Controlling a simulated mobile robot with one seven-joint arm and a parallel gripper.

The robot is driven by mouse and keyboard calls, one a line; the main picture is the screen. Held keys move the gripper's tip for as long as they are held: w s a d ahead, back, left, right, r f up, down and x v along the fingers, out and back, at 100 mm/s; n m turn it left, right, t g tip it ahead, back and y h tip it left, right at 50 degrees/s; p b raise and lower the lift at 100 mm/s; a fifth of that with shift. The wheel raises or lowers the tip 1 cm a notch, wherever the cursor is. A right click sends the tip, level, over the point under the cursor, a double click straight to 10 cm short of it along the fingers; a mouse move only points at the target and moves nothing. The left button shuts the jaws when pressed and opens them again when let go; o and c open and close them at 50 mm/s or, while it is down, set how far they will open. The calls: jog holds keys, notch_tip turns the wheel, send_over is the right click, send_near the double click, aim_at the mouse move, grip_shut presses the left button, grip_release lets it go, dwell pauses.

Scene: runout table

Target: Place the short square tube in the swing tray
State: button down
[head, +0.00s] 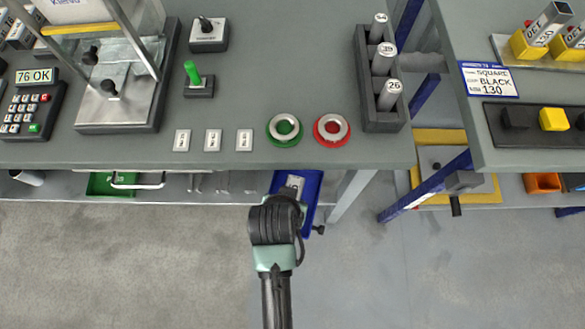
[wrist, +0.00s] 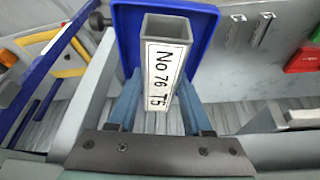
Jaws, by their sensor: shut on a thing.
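The short square tube (wrist: 167,80) is grey and hollow, with a white label reading "No 76 T5". In the wrist view it stands between the two fingers of my gripper (wrist: 160,100), which is shut on it. The blue swing tray (wrist: 205,45) lies behind and around the tube's open end in that view. In the head view the swing tray (head: 312,195) juts from under the table's front edge, and my gripper (head: 292,195) is over it, largely hidden by my wrist. A grey piece, probably the tube, shows against the blue. I cannot tell whether the tube touches the tray floor.
The grey table (head: 330,80) overhangs the tray. A green ring (head: 285,129), a red ring (head: 332,129) and a rack of numbered cylinders (head: 365,60) stand on it. A display (head: 37,76) reads "76 OK". A blue leg brace (head: 430,190) stands right of the tray.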

jog(key=shift+w+d, duration=0.15)
jog(key=shift+w, duration=0.45)
jog(key=shift+w+d, duration=0.15)
jog(key=shift+w, duration=0.45)
jog(key=shift+f, duration=1.75)
jog(key=shift+f+b, duration=0.15)
jog(key=shift+b, duration=0.15)
jog(key=shift+c, duration=1.6)
grip_release()
jog(key=p+v, duration=0.2)
jog(key=v, duration=1)
